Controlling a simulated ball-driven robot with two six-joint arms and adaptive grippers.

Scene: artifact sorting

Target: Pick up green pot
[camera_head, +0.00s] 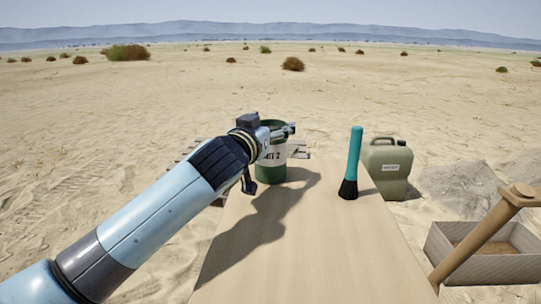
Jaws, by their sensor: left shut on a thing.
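A dark green pot (271,172) with a white label stands upright at the far left part of the wooden table (310,248). My left arm reaches in from the lower left. My left gripper (287,131) is at the pot's upper part, shut on it, with one finger across the rim area. The wrist hides the pot's left side. I cannot tell whether the pot's base touches the table. My right gripper is not in view.
A teal-handled brush (353,160) stands bristles down on the table, right of the pot. An olive jerrycan (388,168) is behind it. A wooden handle (480,238) and an open box (508,262) are at the right. The table's front middle is clear.

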